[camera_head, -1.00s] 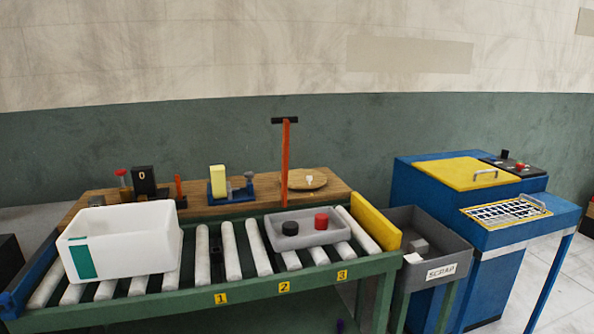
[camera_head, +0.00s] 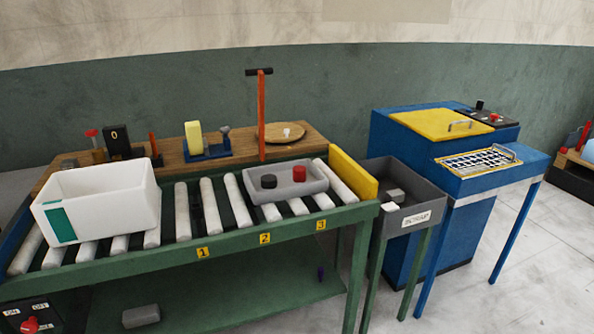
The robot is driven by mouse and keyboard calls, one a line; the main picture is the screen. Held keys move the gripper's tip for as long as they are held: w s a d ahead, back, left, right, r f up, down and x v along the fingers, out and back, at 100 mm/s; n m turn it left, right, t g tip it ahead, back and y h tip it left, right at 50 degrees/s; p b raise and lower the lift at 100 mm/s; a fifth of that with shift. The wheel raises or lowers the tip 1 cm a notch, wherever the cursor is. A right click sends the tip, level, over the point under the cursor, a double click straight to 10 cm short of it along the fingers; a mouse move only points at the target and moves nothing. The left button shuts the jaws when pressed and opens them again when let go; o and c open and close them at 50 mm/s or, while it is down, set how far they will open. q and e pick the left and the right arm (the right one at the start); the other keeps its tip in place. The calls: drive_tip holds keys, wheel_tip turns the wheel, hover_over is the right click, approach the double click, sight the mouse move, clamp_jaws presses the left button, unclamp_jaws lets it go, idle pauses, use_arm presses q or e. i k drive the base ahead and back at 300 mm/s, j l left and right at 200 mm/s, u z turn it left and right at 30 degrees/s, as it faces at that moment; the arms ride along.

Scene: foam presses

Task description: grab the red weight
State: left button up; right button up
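The red weight (camera_head: 299,173) is a small red cylinder. It stands upright in a shallow grey tray (camera_head: 290,190) on the roller conveyor, toward its right end. A black weight (camera_head: 268,181) of similar size stands to its left in the same tray, apart from it. Neither of my grippers shows in the head view.
A white bin (camera_head: 105,205) sits on the left rollers. A yellow end plate (camera_head: 353,173) closes the conveyor's right end. A grey scrap bin (camera_head: 405,205) and a blue machine (camera_head: 440,190) stand to the right. A wooden shelf (camera_head: 225,150) with an orange post (camera_head: 261,115) lies behind.

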sight(299, 172)
drive_tip(key=i+j, duration=0.9)
drive_tip(key=j, duration=0.25)
drive_tip(key=z, duration=1.2)
